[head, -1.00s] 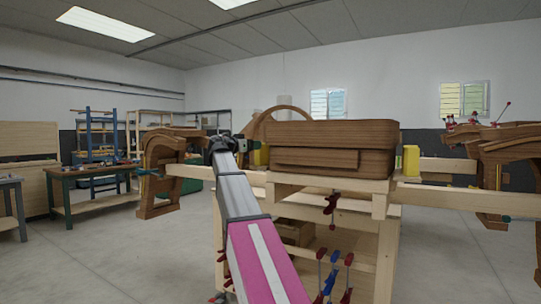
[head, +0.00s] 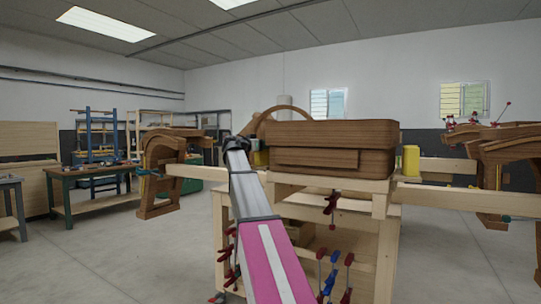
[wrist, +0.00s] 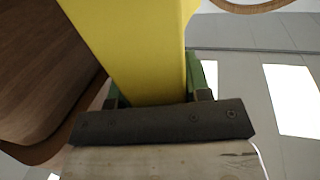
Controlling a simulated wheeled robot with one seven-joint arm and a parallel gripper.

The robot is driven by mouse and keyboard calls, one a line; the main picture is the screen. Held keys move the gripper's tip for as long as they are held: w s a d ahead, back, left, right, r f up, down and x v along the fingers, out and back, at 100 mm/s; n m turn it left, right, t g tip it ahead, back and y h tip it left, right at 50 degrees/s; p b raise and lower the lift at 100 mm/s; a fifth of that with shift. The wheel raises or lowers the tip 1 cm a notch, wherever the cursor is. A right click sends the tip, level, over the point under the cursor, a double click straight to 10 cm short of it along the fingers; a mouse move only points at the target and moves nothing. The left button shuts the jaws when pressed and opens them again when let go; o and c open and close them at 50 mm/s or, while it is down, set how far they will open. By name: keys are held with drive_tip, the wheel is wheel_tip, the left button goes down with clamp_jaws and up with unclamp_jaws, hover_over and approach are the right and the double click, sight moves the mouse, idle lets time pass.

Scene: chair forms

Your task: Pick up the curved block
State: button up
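The curved wooden piece (head: 288,109) arches up behind the left part of a large brown wooden block in the head view. Part of a curved wooden edge (wrist: 248,6) also shows at the top right of the wrist view. My gripper (head: 252,132) is beside the arch's left end, seen from behind and small. In the wrist view its green fingers (wrist: 156,85) stand apart, with a yellow block (wrist: 135,45) filling the space between and beyond them. I see no clear grip on it. The arch's lower part is hidden.
The large brown block (head: 332,134) sits on a pale wooden workbench (head: 300,191), right of my gripper. Another yellow block (head: 411,160) stands at its right end. Several clamps (head: 333,204) hang on the bench. A curved wooden frame (head: 158,172) stands left.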

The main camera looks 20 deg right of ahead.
drive_tip(key=c, duration=0.4)
drive_tip(key=shift+c, duration=0.2)
